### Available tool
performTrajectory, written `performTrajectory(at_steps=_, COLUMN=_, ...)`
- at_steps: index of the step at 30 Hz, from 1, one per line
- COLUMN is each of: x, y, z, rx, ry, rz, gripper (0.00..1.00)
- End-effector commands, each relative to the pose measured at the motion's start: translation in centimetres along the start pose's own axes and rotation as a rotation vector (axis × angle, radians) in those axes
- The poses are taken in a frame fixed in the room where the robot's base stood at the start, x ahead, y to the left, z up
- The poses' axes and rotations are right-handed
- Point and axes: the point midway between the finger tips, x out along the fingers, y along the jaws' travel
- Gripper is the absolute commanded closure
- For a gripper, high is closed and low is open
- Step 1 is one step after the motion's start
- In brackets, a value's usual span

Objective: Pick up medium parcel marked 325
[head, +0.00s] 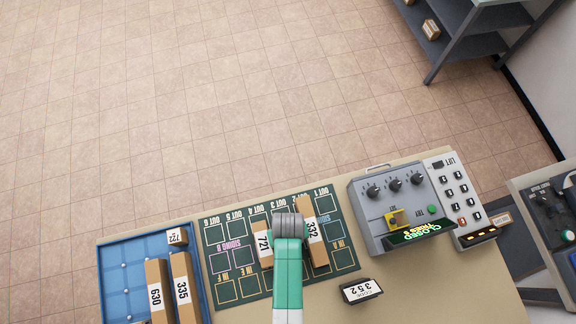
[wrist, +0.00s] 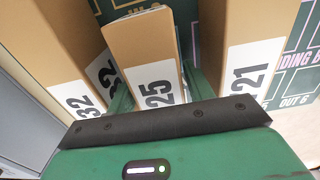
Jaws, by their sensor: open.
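In the wrist view, a brown parcel (wrist: 143,40) with a white label showing "25" stands between the two green fingers of my gripper (wrist: 158,88). The first digit of its label is hidden by the gripper body. The fingers are open, one on each side of the parcel; I cannot tell whether they touch it. In the head view my gripper (head: 288,228) is over the green sorting board (head: 235,289), and this parcel is hidden beneath it.
Parcel 721 (head: 265,262) and parcel 332 (head: 308,208) stand close on either side of my gripper. A blue tray (head: 120,278) at left holds parcels 630, 335 and 722. The control box (head: 378,215) and code display (head: 361,291) are to the right.

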Motion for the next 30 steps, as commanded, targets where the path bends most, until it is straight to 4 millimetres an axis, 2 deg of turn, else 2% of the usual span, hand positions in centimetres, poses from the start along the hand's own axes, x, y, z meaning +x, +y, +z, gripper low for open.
performTrajectory(at_steps=1, x=0.0, y=0.0, z=0.0, rx=0.000, ry=0.000, rz=0.000, gripper=0.50)
performTrajectory(at_steps=7, x=0.0, y=0.0, z=0.0, rx=0.000, ry=0.000, rz=0.000, gripper=0.89)
performTrajectory(at_steps=14, x=-0.2, y=0.0, z=0.0, rx=0.000, ry=0.001, rz=0.000, gripper=0.89)
performTrajectory(at_steps=17, x=-1.1, y=0.0, z=0.0, rx=0.000, ry=0.002, rz=0.000, gripper=0.89)
performTrajectory(at_steps=27, x=-8.1, y=0.0, z=-0.1, rx=-0.001, ry=0.003, rz=0.001, gripper=0.89)
performTrajectory(at_steps=30, x=-9.4, y=0.0, z=-0.1, rx=-0.001, ry=0.002, rz=0.000, gripper=0.89)
